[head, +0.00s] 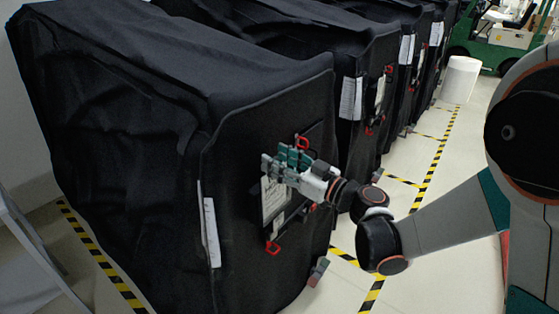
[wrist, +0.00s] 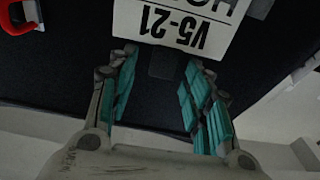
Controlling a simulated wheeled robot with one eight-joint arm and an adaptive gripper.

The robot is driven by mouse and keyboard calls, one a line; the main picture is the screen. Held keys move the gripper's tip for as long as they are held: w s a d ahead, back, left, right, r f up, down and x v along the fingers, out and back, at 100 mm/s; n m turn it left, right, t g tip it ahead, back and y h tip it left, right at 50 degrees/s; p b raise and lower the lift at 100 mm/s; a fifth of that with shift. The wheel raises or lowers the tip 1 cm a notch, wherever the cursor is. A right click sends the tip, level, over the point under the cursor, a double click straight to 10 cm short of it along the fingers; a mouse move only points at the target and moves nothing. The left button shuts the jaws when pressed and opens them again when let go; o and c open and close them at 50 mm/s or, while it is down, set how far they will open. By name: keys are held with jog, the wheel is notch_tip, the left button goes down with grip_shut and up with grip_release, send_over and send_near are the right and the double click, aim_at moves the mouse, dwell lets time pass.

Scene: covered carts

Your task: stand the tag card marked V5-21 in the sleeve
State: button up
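The white tag card (wrist: 175,22) marked V5-21 appears upside down at the top of the wrist view, partly out of frame. In the head view a white card (head: 274,198) shows on the near cart's end, just below my gripper (head: 284,161). In the wrist view my gripper (wrist: 161,62) is open, its teal-padded fingers apart on either side of a small dark tab (wrist: 167,64) at the card's edge. I cannot tell whether the fingertips touch the card. The sleeve's outline cannot be made out against the black cover.
The near cart's black cover (head: 120,130) fills the left. Red clips (head: 273,248) sit around the card area, and a white paper strip (head: 211,232) hangs at the cover's edge. More covered carts stand behind. Striped floor tape (head: 425,185) marks the open aisle at right.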

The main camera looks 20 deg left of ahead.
jog(key=shift+d, duration=0.1)
jog(key=v, duration=1.2)
jog(key=s+d+f+m+h, duration=0.1)
jog(key=s+d+m+h, duration=0.5)
jog(key=d, duration=0.6)
jog(key=s+d+f+m+h, duration=0.1)
jog(key=s+d+m+h, duration=0.6)
jog(key=s+d+h, duration=0.4)
jog(key=s+d, duration=0.1)
jog(key=d, duration=0.1)
jog(key=shift+s+d, duration=0.3)
jog(key=shift+s, duration=0.05)
